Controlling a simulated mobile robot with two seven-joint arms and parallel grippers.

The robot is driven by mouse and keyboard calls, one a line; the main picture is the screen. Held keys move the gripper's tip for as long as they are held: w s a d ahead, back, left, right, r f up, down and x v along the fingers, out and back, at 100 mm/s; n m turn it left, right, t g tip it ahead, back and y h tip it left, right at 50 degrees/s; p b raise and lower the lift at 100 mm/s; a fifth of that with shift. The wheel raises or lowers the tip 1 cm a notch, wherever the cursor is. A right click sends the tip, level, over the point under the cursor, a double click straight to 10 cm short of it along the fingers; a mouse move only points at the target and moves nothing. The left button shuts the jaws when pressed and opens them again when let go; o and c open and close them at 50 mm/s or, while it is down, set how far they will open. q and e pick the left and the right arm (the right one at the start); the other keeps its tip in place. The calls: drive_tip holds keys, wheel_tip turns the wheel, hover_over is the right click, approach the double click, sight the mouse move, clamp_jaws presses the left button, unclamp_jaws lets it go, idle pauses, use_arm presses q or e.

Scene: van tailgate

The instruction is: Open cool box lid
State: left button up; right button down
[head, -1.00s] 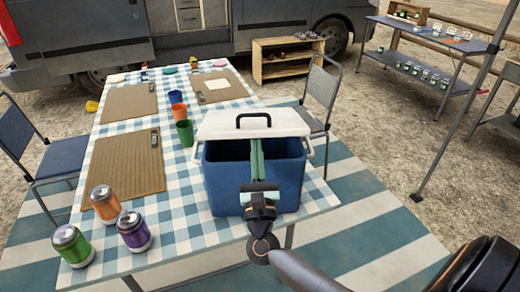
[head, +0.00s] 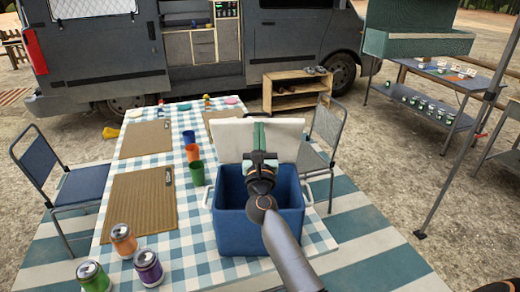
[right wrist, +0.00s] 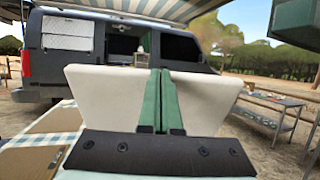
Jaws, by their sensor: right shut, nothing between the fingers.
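The blue cool box (head: 240,228) stands on the near right part of the checked table. Its white lid (head: 228,141) is swung up and stands steeply open at the back of the box. My right gripper (head: 259,137) is above the box opening, with its green fingers closed together in front of the lid's inner face. In the right wrist view the shut fingers (right wrist: 156,102) overlap the lid (right wrist: 100,98), with nothing between them. I cannot tell whether they touch it. The box's inside is partly hidden by my right arm. My left gripper is out of view.
Three cans, orange (head: 123,240), green (head: 92,276) and purple (head: 148,268), stand at the table's near left. Chairs (head: 75,190) flank the table.

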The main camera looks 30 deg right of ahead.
sight(259, 114)
drive_tip(key=x, duration=0.5)
drive_tip(key=shift+w+d+r+b, duration=0.15)
drive_tip(key=shift+w+r+b, duration=0.05)
drive_tip(key=shift+r+b, duration=0.15)
drive_tip(key=shift+w+d, duration=0.25)
drive_tip(key=shift+w, duration=0.2)
drive_tip(key=shift+r, duration=0.1)
